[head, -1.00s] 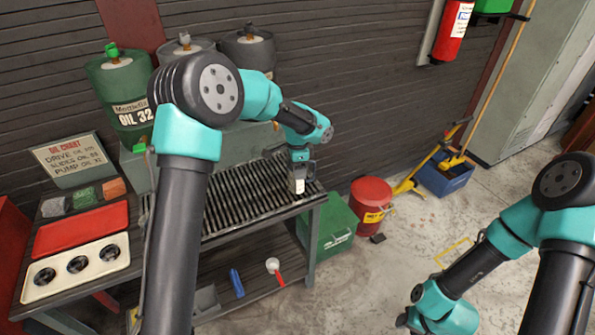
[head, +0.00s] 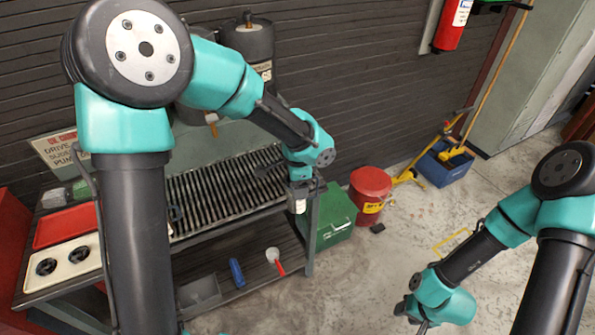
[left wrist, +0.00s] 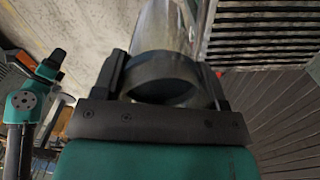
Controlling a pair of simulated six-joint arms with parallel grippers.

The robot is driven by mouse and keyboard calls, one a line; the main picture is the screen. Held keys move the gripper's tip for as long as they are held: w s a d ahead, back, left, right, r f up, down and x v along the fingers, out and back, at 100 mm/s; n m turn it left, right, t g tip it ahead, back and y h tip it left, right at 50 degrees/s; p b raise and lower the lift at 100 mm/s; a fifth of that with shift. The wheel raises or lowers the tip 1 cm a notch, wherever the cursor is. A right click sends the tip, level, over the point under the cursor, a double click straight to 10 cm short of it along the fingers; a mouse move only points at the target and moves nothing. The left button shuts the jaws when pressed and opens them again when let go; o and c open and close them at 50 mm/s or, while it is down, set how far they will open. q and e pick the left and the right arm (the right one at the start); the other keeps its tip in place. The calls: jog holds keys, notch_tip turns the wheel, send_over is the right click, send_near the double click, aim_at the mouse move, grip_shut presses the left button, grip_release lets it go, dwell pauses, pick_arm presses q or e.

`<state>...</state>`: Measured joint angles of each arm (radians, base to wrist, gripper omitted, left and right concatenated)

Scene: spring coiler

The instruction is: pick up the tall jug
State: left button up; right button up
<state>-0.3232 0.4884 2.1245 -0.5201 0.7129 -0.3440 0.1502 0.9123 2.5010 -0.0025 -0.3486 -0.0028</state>
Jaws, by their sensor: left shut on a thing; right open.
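The tall jug, a grey metal cylinder with a dark round rim (left wrist: 163,80), sits between the fingers of my left gripper in the left wrist view. My left gripper (left wrist: 162,65) is shut on it, one dark finger on each side. In the head view my left gripper (head: 300,188) points down near the right end of the slatted bench, and I cannot make out the jug clearly there. My right gripper (head: 422,325) is open at the bottom edge of the head view, over the floor and away from the bench; its tips are partly cut off.
The bench has a slatted top (head: 225,185) and a lower shelf with a blue item (head: 237,272) and a red-handled scoop (head: 275,260). A green box (head: 335,215), a red can (head: 370,188) and a blue bin (head: 445,165) stand right of it.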

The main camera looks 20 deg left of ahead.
pick_arm(q)
jog(key=shift+s+d, duration=0.15)
jog(key=shift+s, duration=0.4)
jog(key=shift+w, duration=0.1)
jog(key=w+a+f+n, duration=0.1)
jog(key=w+a+n, duration=0.5)
jog(key=w+n, duration=0.2)
jog(key=shift+w+f+n, duration=0.2)
jog(key=shift+f+n, duration=0.1)
jog(key=shift+n, duration=0.3)
jog(key=shift+a, duration=0.1)
dwell(0.4)
